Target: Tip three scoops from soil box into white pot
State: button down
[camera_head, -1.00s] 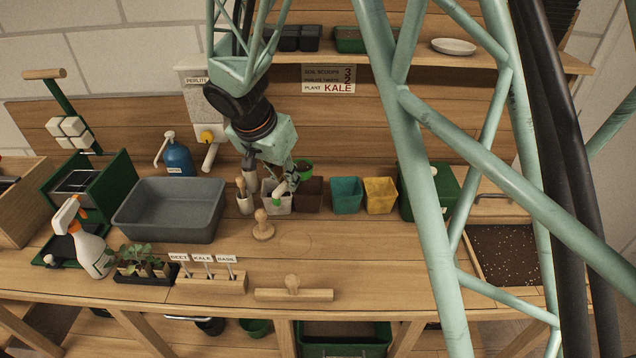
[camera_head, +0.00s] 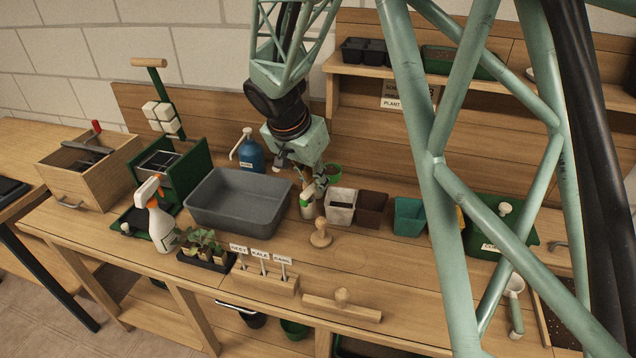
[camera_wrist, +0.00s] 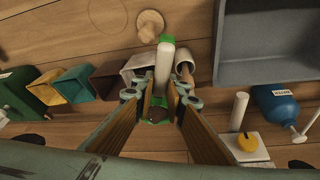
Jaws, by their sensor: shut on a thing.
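The white pot (camera_head: 341,203) stands upright at the left end of a row of pots; it also shows beyond my finger in the wrist view (camera_wrist: 139,66). The soil box (camera_head: 566,318) is at the far right, partly hidden by my arm, with dark speckled soil inside. A white scoop with a green handle (camera_head: 516,318) lies left of it. My gripper (camera_wrist: 160,84) is shut on a slim white tool with a green end (camera_wrist: 166,58), just left of the white pot in the head view. I cannot tell what this tool is.
Brown (camera_head: 371,209) and teal (camera_head: 408,217) pots continue the row. A grey basin (camera_head: 237,203), a wooden stamp (camera_head: 320,236) and labels in a block (camera_head: 266,277) surround the area.

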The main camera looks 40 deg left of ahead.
jog(key=shift+f, duration=0.2)
jog(key=shift+d+f, duration=0.1)
jog(key=shift+f, duration=0.95)
jog(key=shift+r+y+p, duration=0.25)
jog(key=shift+y+p, duration=0.15)
jog(key=shift+y, duration=0.1)
jog(key=g+y+p, duration=0.1)
jog(key=p, duration=0.1)
jog(key=shift+w+d+r+m+p, duration=0.1)
jog(key=shift+r+m+p, duration=0.05)
jog(key=shift+m+p, duration=0.2)
jog(key=y+p, duration=0.1)
jog(key=p, duration=0.3)
jog(key=y+p, duration=0.1)
jog(key=p, duration=0.3)
jog(key=shift+w+d+r+m+g, duration=0.1)
jog(key=shift+r+m+g, duration=0.2)
jog(key=shift+m, duration=0.05)
